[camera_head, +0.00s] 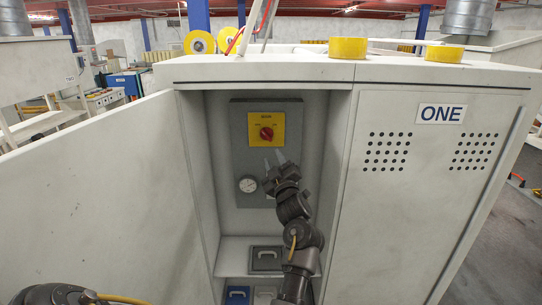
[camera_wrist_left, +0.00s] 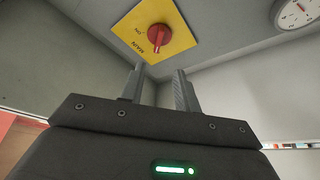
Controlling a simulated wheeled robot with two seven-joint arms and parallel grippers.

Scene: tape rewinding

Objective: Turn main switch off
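The main switch (camera_head: 266,133) is a red rotary knob on a yellow plate (camera_head: 254,120), mounted on a grey panel inside the open cabinet. In the left wrist view the knob (camera_wrist_left: 159,36) is close ahead, and the plate reads MAIN and ON. I cannot tell for sure which setting it points at. My right gripper is not in view.
A round gauge (camera_head: 247,185) sits on the panel left of my gripper. The open cabinet door (camera_head: 95,195) stands at left; a closed door marked ONE (camera_head: 425,200) is at right. Boxes with handles, one blue (camera_head: 238,294), sit low inside. Yellow tape rolls (camera_head: 348,48) lie on top.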

